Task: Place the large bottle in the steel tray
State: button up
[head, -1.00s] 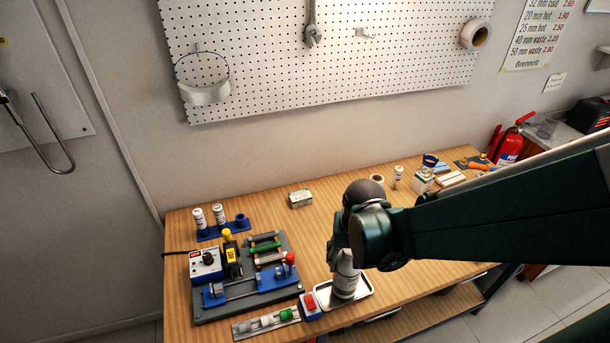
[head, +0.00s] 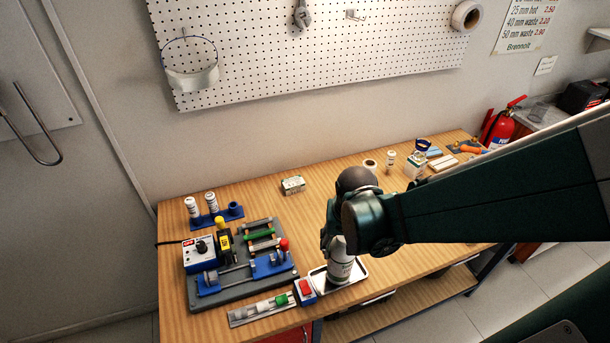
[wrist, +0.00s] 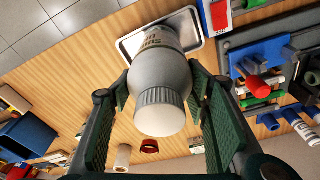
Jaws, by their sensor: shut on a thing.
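The large bottle (head: 341,262) is white-grey with a ribbed cap and printed lettering. It stands roughly upright over the steel tray (head: 362,272), a shallow shiny tray near the bench's front edge. My gripper (head: 335,240) is shut on the bottle's upper body. In the wrist view the bottle (wrist: 160,68) sits between the two green fingers of my gripper (wrist: 160,88), cap towards the camera. Its base overlaps the steel tray (wrist: 130,48) there. I cannot tell whether the base touches the tray floor.
A red-buttoned switch box (head: 306,290) stands just left of the tray. Beyond it is a grey fixture board (head: 232,288) with blue clamps. A small box (head: 293,185) and several containers lie farther back. The bench middle is clear.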

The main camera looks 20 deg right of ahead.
jog(key=shift+f, duration=0.1)
jog(key=o, duration=1.7)
jog(key=shift+o, duration=0.2)
jog(key=shift+r, duration=0.25)
jog(key=shift+r+p, duration=0.6)
jog(key=shift+s+a+r+p, duration=0.1)
jog(key=shift+s+r+p, duration=0.15)
jog(key=shift+r, duration=1.65)
jog(key=shift+s+a+r+p, duration=0.2)
jog(key=shift+s+r, duration=0.1)
jog(key=shift+r, duration=1.6)
jog(key=shift+s+a+r+p, duration=0.1)
jog(key=shift+s+r+p, duration=0.15)
jog(key=shift+r, duration=1.65)
jog(key=shift+r, duration=0.1)
jog(key=a+r+n+t, duration=0.4)
jog(key=a+r+t, duration=0.1)
jog(key=r, duration=0.5)
jog(key=shift+w+a+t+y, duration=0.3)
jog(key=shift+a+y, duration=0.1)
jog(key=shift+a, duration=0.25)
jog(key=shift+f, duration=0.2)
